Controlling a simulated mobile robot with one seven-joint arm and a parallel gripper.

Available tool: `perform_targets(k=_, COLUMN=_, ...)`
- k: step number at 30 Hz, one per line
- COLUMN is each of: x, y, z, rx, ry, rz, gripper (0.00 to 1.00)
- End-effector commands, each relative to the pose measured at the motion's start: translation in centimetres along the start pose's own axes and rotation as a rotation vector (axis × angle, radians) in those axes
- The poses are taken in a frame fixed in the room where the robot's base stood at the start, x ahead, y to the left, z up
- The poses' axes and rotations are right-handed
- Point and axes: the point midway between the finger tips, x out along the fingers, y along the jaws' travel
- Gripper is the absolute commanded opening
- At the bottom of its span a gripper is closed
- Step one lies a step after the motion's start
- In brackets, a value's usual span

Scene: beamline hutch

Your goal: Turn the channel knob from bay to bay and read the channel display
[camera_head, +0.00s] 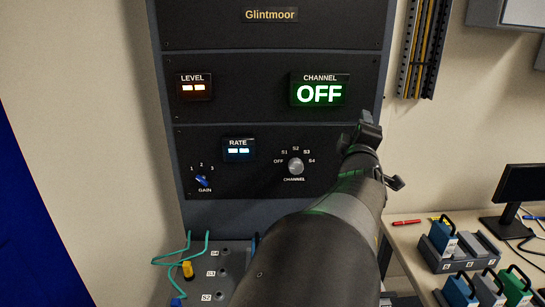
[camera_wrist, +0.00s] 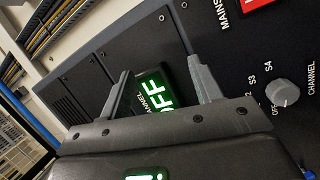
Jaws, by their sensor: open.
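The channel knob (camera_head: 296,166) is a round silver-grey knob on the dark rack panel, with OFF, S1, S2, S3 and S4 printed around it. It also shows at the right of the wrist view (camera_wrist: 282,93). I cannot tell its pointer's setting from the knob itself. The channel display (camera_head: 319,92) above it reads OFF in bright green-white letters. It shows tilted between my fingers in the wrist view (camera_wrist: 155,90). My gripper (camera_head: 366,132) is up and right of the knob, apart from it. Its fingers (camera_wrist: 163,84) are spread and empty.
A blue gain knob (camera_head: 202,181), a LEVEL display (camera_head: 194,87) and a RATE display (camera_head: 238,149) share the rack. Below left is a socket panel (camera_head: 232,262) with a yellow plug (camera_head: 187,270) and teal cable. A table at right holds a grey tray (camera_head: 460,262) and a monitor (camera_head: 522,186).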

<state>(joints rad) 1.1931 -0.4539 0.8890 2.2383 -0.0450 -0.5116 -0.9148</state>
Motion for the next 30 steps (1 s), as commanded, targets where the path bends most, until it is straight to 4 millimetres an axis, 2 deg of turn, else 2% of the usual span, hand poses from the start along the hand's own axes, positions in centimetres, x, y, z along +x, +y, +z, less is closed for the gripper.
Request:
perform_targets(k=1, x=-1.1, y=-2.7, z=-2.1, rx=-0.147, ry=0.05, rz=-0.012, gripper=0.59)
perform_targets(k=3, x=-2.8, y=-6.5, z=-4.5, rx=-0.365, ry=0.124, rz=-0.029, gripper=0.59)
perform_targets(k=6, x=-4.9, y=-11.1, z=-6.3, rx=-0.604, ry=0.211, rz=-0.05, gripper=0.59)
perform_targets(k=10, x=-6.6, y=-14.8, z=-7.3, rx=-0.787, ry=0.286, rz=-0.069, gripper=0.59)
perform_targets(k=13, x=-7.1, y=-16.1, z=-7.6, rx=-0.844, ry=0.31, rz=-0.076, gripper=0.59)
perform_targets(k=17, x=-6.7, y=-16.3, z=-7.8, rx=-0.855, ry=0.315, rz=-0.076, gripper=0.59)
perform_targets(k=30, x=-1.9, y=-17.2, z=-8.8, rx=-0.849, ry=0.311, rz=-0.076, gripper=0.59)
